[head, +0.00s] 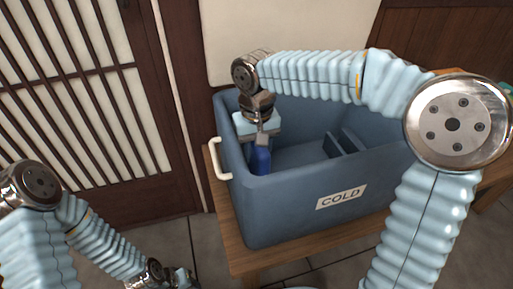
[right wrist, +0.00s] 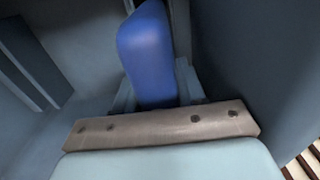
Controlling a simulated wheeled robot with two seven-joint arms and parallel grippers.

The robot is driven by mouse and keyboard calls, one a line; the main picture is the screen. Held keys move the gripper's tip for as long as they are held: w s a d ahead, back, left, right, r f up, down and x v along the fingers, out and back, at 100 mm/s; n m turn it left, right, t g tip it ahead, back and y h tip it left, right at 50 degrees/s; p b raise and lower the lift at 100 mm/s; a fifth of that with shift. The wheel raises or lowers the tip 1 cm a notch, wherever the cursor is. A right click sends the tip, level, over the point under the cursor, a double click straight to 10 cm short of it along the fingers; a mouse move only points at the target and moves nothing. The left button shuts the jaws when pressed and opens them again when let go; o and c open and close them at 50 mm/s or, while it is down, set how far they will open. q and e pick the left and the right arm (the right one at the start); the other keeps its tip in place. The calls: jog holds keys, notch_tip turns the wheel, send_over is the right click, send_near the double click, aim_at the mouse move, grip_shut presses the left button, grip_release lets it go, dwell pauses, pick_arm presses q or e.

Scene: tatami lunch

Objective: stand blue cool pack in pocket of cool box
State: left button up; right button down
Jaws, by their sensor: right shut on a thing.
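The cool box (head: 292,205) is a blue-grey open bin with a "COLD" label, standing on a wooden table. The blue cool pack (head: 261,160) is inside its left part, below my right gripper (head: 262,141). My right gripper is shut on the pack, whose blue body also shows in the right wrist view (right wrist: 147,55). Dark divider walls (head: 345,142) stand inside the box at the right; they also show at the left of the right wrist view (right wrist: 30,62). I cannot tell whether the pack touches the box floor. My left gripper (head: 180,280) is at the bottom edge, partly cut off.
The box has a pale handle (head: 219,158) on its left side. The wooden table (head: 228,222) shows a narrow free edge around the box. A slatted sliding door (head: 95,100) is behind at the left. The box floor between pack and dividers looks clear.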

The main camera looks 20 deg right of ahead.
jog(key=shift+f, duration=0.2)
jog(key=shift+c, duration=0.8)
grip_release()
jog(key=shift+a, duration=0.15)
jog(key=shift+c, duration=0.4)
